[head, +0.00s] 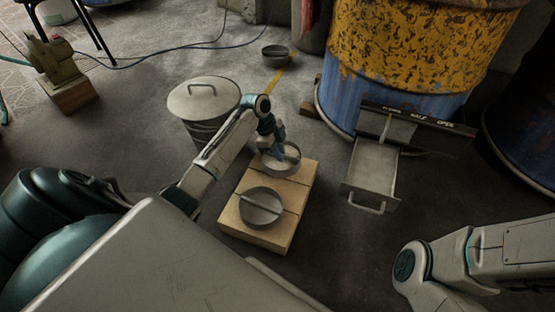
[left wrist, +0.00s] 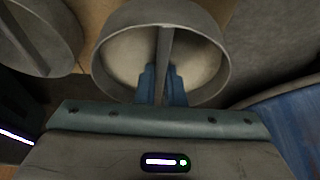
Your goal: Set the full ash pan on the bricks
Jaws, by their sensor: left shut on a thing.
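My left gripper (head: 280,146) is shut on the bar handle of a round grey pan (head: 262,163), the full ash pan. In the left wrist view the blue fingertips (left wrist: 161,86) close on the bar, and pale ash fills the pan (left wrist: 103,58). The pan is level, at the far end of the pale bricks (head: 297,215); I cannot tell whether it touches them. A second round pan (head: 261,219) with a bar handle sits on the near end of the bricks. My right gripper is outside the view.
A lidded metal bin (head: 203,98) stands just left of the bricks. The blue and yellow barrel (head: 405,55) stands behind right, with a metal drawer (head: 371,180) pulled out toward me. A small dark pan (head: 276,58) is on the floor behind. Floor between bricks and drawer is clear.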

